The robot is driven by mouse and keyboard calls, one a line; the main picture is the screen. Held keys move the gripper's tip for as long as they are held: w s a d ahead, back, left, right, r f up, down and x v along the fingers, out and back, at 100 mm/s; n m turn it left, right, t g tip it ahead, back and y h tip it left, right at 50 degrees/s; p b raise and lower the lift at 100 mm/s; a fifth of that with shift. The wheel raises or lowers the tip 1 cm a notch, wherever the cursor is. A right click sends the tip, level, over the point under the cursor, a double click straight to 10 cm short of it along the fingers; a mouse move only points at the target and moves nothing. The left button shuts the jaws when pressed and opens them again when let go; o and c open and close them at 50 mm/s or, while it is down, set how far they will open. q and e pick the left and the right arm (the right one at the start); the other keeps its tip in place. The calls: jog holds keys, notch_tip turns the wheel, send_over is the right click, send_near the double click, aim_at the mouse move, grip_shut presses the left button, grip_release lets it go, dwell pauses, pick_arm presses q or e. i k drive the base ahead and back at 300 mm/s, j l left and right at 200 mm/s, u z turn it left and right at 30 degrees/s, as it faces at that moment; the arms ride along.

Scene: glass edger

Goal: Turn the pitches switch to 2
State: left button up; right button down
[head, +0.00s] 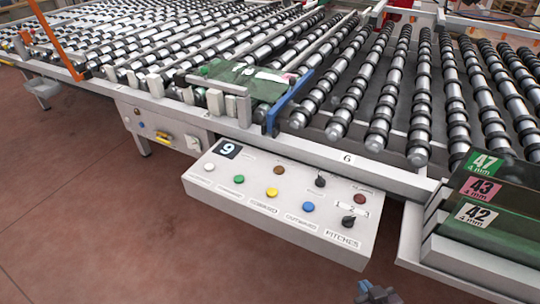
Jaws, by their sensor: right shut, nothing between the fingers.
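The pitches switch (348,222) is a black rotary knob at the right end of the sloped white control panel (225,202). The label "PITCHES" (342,240) is below it, and small position numbers 1, 2 and 3 (352,209) are above it. The knob is too small to tell which number its pointer faces. My right gripper (376,293) shows only in part at the bottom edge, shut and empty. It is below the panel's front right corner in the picture, apart from the switch. My left gripper is out of view.
The panel also carries a second black knob (320,181), a dark red button (360,199) and several coloured buttons. Behind it is the roller conveyor (344,100). Dark green numbered plates (495,200) stand at the right. The reddish floor (120,235) in front is clear.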

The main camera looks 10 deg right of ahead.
aim_at(349, 222)
jog(key=z, duration=1.05)
